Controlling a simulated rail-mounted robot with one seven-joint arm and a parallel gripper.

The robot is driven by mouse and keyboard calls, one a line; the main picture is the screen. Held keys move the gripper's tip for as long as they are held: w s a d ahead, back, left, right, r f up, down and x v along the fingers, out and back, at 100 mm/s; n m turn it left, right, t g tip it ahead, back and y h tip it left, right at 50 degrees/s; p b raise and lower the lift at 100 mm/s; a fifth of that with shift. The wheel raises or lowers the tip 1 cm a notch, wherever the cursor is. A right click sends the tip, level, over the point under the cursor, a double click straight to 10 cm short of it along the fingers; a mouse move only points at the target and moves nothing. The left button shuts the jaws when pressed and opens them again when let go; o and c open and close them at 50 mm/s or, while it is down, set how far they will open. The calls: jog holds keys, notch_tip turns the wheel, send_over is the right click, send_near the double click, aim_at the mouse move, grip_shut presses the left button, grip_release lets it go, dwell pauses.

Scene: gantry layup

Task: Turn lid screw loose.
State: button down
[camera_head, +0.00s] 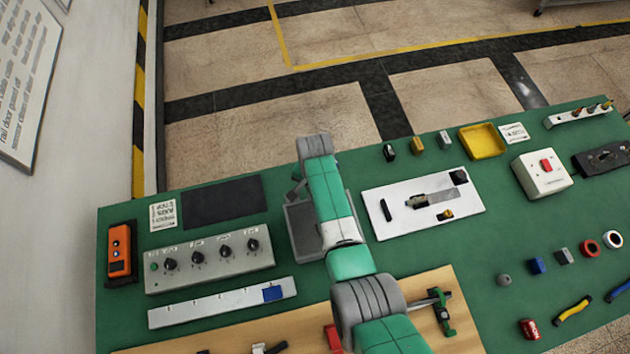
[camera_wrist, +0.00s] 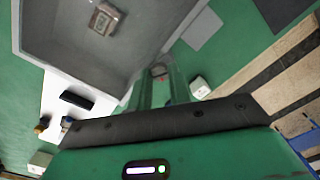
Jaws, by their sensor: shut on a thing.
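A grey box (camera_head: 303,232) stands on the green bench, partly hidden behind my arm in the head view. In the wrist view the box (camera_wrist: 140,40) fills the upper left, with a small pale block with a dark label (camera_wrist: 103,18) on its recessed face. My gripper (camera_wrist: 161,78) is at the box's edge, its two green fingers shut on a small greyish part. This part is probably the lid screw (camera_wrist: 160,71), but the fingers hide most of it. How far the screw is turned cannot be seen. In the head view my arm hides the fingertips.
A grey knob panel (camera_head: 210,260) and a dark mat (camera_head: 224,202) lie left of the box. A white plate with black parts (camera_head: 423,205) lies to the right. A wooden board (camera_head: 290,335) with tools is in front.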

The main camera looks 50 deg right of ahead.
jog(key=n, duration=1.3)
jog(key=shift+n+p, duration=0.3)
jog(key=shift+p, duration=0.05)
jog(key=n, duration=0.4)
jog(key=shift+n, duration=2.1)
jog(key=c, duration=1.3)
grip_release()
jog(key=shift+r, duration=0.1)
